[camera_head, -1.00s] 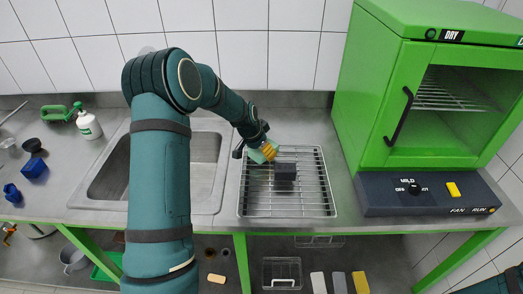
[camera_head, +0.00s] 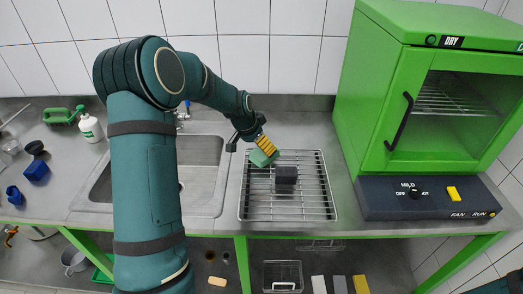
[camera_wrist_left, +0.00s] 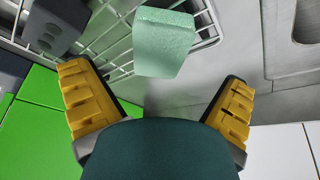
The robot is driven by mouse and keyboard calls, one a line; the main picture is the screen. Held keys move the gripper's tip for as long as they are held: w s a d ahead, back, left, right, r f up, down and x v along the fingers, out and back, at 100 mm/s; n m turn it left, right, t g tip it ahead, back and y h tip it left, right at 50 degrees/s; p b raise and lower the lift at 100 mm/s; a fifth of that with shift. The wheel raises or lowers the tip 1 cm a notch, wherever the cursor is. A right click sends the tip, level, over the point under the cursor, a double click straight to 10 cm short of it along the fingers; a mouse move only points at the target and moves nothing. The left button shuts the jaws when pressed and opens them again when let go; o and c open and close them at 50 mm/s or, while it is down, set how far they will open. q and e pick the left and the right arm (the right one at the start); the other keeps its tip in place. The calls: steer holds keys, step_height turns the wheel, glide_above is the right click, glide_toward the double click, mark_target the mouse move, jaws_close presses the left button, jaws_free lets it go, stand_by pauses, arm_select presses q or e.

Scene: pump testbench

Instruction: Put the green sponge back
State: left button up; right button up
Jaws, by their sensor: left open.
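The green sponge (camera_head: 262,158) is at the back-left corner of the wire drying rack (camera_head: 310,210), overlapping its rim in the picture. It is pale green and block-shaped. In the left wrist view the sponge (camera_wrist_left: 165,42) shows just beyond and between the yellow fingers, with gaps on both sides. My left gripper (camera_head: 265,146) is open above and behind the sponge; it also shows wide open in the left wrist view (camera_wrist_left: 155,80). Whether the sponge lies flat on the wires is hard to tell. My right gripper is not in view.
A dark block (camera_head: 286,175) sits on the rack, right of the sponge. A sink (camera_head: 203,165) is to the left. The green drying oven (camera_head: 398,135) stands at the right. Counter between rack and oven is clear.

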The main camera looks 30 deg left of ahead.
arm_select(q)
steer(key=v, duration=0.6)
steer(key=shift+s, duration=0.1)
stand_by(0.3)
